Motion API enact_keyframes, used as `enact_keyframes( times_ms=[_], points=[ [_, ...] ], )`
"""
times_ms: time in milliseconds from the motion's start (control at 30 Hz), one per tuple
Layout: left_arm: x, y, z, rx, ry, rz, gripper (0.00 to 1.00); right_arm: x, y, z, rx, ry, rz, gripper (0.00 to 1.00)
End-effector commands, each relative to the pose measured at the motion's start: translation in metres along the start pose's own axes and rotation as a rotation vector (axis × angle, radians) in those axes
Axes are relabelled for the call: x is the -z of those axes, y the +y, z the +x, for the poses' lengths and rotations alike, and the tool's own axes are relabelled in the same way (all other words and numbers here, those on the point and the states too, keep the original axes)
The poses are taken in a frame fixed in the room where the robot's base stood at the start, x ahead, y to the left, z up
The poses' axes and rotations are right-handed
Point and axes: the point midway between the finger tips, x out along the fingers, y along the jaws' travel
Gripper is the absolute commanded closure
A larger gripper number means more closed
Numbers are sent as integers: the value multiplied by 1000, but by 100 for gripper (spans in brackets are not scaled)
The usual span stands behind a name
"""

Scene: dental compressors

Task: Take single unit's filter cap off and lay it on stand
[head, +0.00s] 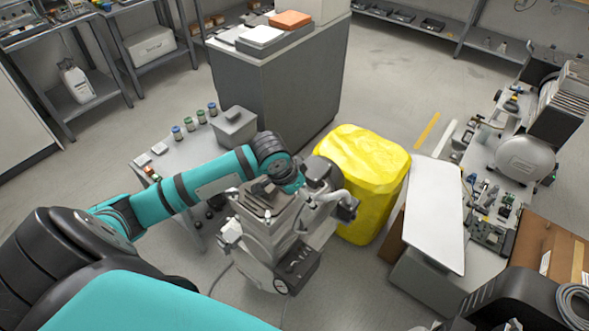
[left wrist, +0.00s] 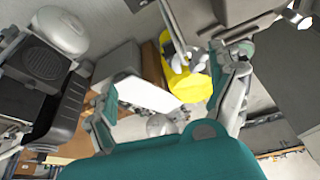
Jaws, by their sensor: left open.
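A grey single unit (head: 268,232) stands in the middle of the head view, with dark round parts at its upper right. My left gripper (head: 298,190) is over its top, beyond the teal wrist. In the left wrist view its two fingers stand wide apart (left wrist: 175,78), with nothing between them. The filter cap cannot be told apart from the unit's other parts, and the arm hides some of the top. A pale flat board (head: 435,212) lies to the right; I cannot tell whether it is the stand. My right gripper is not in view.
A yellow bin (head: 362,165) stands close behind the unit. A low table (head: 170,170) with several jars and a grey box (head: 235,126) is at left. A grey cabinet (head: 280,85) stands behind. A rounded tank (head: 525,158) is at right. Open floor lies at the back.

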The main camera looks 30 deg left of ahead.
Motion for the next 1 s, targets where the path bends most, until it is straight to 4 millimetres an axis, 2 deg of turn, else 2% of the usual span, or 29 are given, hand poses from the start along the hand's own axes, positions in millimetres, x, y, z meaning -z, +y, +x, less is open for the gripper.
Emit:
enact_keyframes(
  times_ms=[33,200,300,400,533,800,1000],
  points=[
    [12,-23,-10,24,2,-20,7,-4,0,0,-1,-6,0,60],
    [40,-86,-44,67,10,-127,7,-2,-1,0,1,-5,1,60],
    [49,-109,-60,78,17,-178,7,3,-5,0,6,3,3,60],
    [52,-118,-62,80,19,-204,7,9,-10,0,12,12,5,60],
    [52,-120,-42,78,18,-208,7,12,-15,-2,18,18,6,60],
    [54,-125,18,78,19,-207,7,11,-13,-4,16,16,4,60],
    [54,-128,48,80,20,-205,7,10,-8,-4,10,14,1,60]
  ],
)
